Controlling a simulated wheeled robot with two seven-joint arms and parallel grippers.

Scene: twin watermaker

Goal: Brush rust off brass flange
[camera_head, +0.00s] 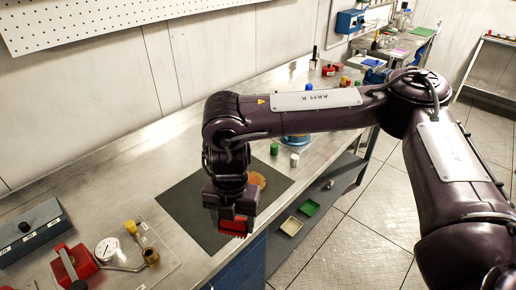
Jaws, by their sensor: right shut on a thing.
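My right gripper (236,212) is over the near right part of a dark mat on the bench and points down. It is shut on a red brush (233,229), whose bristles face down near the mat's front edge. A round brass-coloured flange (257,180) lies on the mat just behind and to the right of the gripper, partly hidden by my right arm. I cannot tell whether the brush touches anything. My left gripper is not in the picture.
The dark mat (188,205) lies on the metal bench (120,188). Trays (291,226) sit on the lower shelf.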

